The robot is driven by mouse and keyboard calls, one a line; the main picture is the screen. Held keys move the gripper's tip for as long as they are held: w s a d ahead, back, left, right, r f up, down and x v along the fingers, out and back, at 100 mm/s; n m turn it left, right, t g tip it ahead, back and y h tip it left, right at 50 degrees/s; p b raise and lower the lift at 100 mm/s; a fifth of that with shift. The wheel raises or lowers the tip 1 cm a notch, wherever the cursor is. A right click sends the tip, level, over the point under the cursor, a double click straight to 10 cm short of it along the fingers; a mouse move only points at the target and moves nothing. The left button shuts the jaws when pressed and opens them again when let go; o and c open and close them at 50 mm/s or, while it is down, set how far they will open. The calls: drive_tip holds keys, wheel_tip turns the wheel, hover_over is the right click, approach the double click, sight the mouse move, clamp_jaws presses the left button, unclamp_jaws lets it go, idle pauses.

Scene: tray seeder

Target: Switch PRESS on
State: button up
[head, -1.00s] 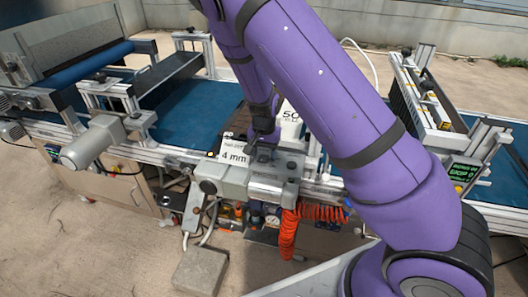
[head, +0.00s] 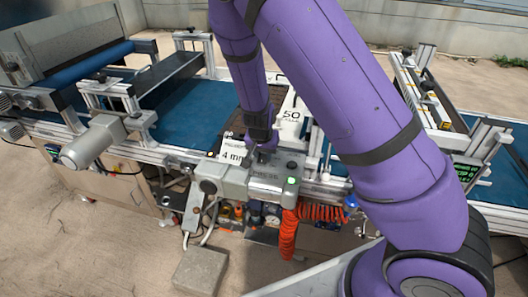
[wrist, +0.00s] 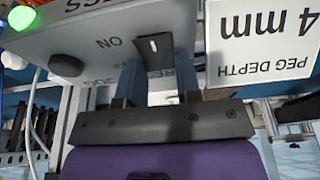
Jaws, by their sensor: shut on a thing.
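The grey PRESS control box (head: 262,184) sits on the front rail of the line. It shows upside down in the wrist view (wrist: 45,40), with ON lettering and a partly hidden OFF. The dark switch lever (wrist: 152,50), with a white mark, stands beside the ON lettering. My gripper (wrist: 157,82) is at the switch from above, shut on it; the exact contact is partly hidden. My gripper also shows in the head view (head: 263,150). A lamp on the box is lit green (head: 291,181), also in the wrist view (wrist: 17,20).
A white PEG DEPTH 4 mm card (head: 232,150) stands close beside my gripper. A black round knob (wrist: 67,67) is on the box. An orange coiled hose (head: 289,232) hangs below. The blue conveyor (head: 190,112) lies behind.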

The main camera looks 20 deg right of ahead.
drive_tip(key=shift+s+a+t+h, duration=0.15)
drive_tip(key=shift+t+h, duration=0.45)
drive_tip(key=shift+t, duration=0.1)
drive_tip(key=o, duration=0.9)
drive_tip(key=shift+r, duration=0.2)
drive_tip(key=shift+v, duration=5.25)
drive_tip(key=shift+s, duration=0.15)
